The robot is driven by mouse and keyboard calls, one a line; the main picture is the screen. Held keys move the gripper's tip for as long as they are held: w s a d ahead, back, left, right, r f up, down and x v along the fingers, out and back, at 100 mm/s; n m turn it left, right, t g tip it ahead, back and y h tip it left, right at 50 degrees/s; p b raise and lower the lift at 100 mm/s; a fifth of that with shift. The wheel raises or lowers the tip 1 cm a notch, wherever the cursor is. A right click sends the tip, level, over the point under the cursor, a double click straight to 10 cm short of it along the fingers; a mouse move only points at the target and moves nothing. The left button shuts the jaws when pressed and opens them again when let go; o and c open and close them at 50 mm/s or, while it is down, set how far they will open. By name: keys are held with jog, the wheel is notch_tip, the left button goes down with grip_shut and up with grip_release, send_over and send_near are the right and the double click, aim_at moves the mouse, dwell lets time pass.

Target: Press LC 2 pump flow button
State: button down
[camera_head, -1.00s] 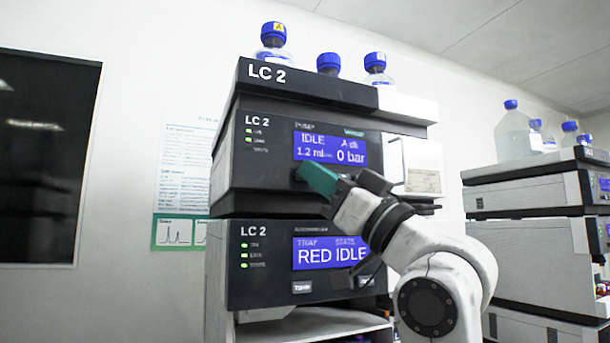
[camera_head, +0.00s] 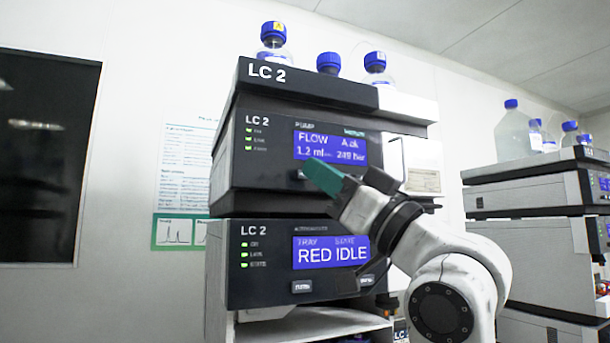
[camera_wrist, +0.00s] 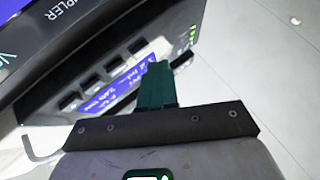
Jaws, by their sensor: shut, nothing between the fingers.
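The LC 2 stack stands in the middle of the head view. Its upper module is the pump (camera_head: 270,160); the pump screen (camera_head: 330,150) reads FLOW, 1.2 ml, and about 249 bar. My gripper (camera_head: 318,172), with green fingers, is shut and empty just in front of the pump's front, below the screen. The fingers and hand hide most of the button row there, so I cannot tell whether they touch the flow button. In the wrist view the shut fingers (camera_wrist: 156,85) point towards a dark panel with several buttons (camera_wrist: 90,85) beside a blue screen.
Below the pump is the LC 2 autosampler (camera_head: 265,265), its screen reading RED IDLE. Blue-capped bottles (camera_head: 328,65) stand on top of the stack. Another stack (camera_head: 530,200) stands at the right. A dark panel (camera_head: 45,160) is on the left wall.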

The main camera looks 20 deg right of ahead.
jog(key=shift+s, duration=2.5)
jog(key=shift+s, duration=0.1)
